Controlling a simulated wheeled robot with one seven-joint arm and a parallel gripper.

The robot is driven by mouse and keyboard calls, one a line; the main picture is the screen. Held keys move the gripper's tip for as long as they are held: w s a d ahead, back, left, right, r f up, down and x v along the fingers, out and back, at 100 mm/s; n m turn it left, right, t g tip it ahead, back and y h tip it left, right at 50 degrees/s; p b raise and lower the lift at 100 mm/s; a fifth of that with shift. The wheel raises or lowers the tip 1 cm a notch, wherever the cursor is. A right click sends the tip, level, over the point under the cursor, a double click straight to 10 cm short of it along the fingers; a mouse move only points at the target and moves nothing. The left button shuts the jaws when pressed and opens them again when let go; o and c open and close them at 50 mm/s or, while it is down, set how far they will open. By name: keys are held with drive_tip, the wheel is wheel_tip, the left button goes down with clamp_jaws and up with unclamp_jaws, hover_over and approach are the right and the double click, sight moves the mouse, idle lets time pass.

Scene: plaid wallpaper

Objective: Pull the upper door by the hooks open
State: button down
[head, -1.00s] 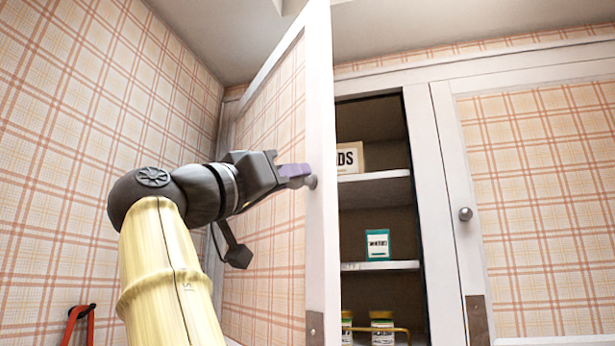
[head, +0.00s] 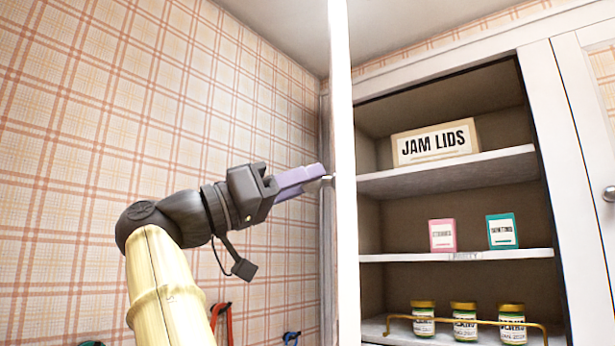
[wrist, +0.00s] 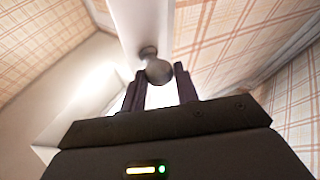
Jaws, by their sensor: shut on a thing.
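The upper door (head: 343,120) is the white-framed cabinet door near the hooks. It stands swung well out, almost edge-on in the head view. My gripper (head: 322,176) is at the door's round grey knob (head: 329,180), with its purple fingers shut on it. In the wrist view the knob (wrist: 158,70) sits between the fingertips of my gripper (wrist: 160,85), against the white door frame (wrist: 143,25). Several hooks with red (head: 222,318) and blue (head: 291,337) items show low on the plaid wall.
The open cabinet has shelves with a JAM LIDS box (head: 435,143), a pink box (head: 442,236), a teal box (head: 502,231) and several jars (head: 464,322) behind a brass rail. Another closed door with a knob (head: 608,194) is at right. The plaid wall (head: 150,100) bounds the left.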

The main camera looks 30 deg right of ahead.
drive_tip(key=shift+w+f, duration=0.1)
drive_tip(key=shift+f, duration=0.1)
drive_tip(key=c, duration=1.5)
unclamp_jaws()
drive_tip(key=o, duration=0.4)
drive_tip(key=shift+w, duration=0.15)
drive_tip(key=v, duration=1.7)
drive_tip(key=shift+a+f, duration=0.1)
drive_tip(key=shift+a, duration=0.05)
